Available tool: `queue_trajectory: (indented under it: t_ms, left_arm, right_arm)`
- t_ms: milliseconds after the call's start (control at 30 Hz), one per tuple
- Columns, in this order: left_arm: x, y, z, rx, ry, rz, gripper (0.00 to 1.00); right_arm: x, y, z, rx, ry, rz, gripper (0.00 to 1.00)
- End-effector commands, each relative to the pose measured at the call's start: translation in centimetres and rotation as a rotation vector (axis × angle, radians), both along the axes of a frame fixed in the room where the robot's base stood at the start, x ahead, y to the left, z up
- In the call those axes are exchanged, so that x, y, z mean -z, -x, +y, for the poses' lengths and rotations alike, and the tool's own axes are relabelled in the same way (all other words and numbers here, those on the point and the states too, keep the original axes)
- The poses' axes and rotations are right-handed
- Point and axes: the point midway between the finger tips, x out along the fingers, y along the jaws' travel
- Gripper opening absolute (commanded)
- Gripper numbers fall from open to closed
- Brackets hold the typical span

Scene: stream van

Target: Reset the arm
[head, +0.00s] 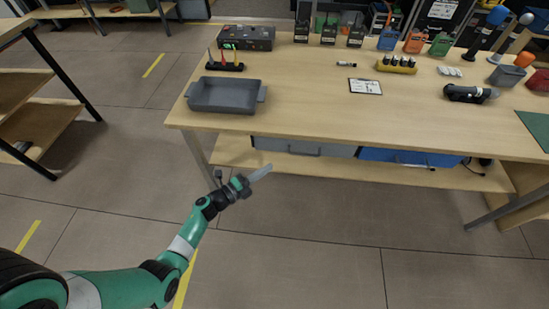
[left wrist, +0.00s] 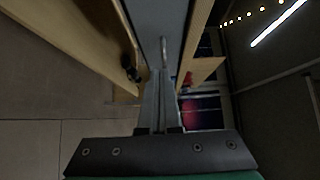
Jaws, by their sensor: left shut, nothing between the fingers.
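My left gripper (head: 259,173) is on the end of the green arm that comes in from the lower left. It is shut and empty, in front of the workbench (head: 225,127) and lower than its top, near the lower shelf. Its closed fingers also show in the left wrist view (left wrist: 160,105), pointing toward a grey surface under the bench. My right gripper is not in view.
A grey tray (head: 226,95) stands at the bench's left end. Grey (head: 304,146) and blue (head: 410,157) drawers hang under the top. A clipboard (head: 365,86), a black flashlight (head: 470,93) and several tools lie on top. The floor in front is clear.

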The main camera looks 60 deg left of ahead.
Motion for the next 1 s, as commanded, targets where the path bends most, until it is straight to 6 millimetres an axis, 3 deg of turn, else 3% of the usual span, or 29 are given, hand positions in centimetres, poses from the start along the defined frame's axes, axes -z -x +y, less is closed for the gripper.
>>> queue_trajectory:
  t_ms: [100, 300, 767, 867, 967, 1000]
  left_arm:
    - [-0.4, 2.6, -0.1, -0.004, 0.001, 0.001, 0.00]
    - [-0.1, 4.7, -0.3, -0.001, 0.000, -0.001, 0.00]
    - [-0.2, 4.5, -0.9, 0.015, -0.001, -0.001, 0.00]
    - [-2.4, 2.4, -2.5, 0.079, -0.023, -0.023, 0.00]
    - [-7.5, -1.4, -4.8, 0.178, -0.087, -0.091, 0.00]
    - [-10.2, -3.0, -5.8, 0.216, -0.118, -0.136, 0.00]
  right_arm:
    - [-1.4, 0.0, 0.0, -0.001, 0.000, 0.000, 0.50]
    - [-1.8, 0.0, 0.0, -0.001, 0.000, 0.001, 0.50]
    - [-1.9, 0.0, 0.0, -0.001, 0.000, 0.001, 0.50]
    - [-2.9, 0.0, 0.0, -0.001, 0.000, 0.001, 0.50]
    - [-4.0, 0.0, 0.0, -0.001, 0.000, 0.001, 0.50]
    - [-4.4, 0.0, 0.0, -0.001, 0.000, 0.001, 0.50]
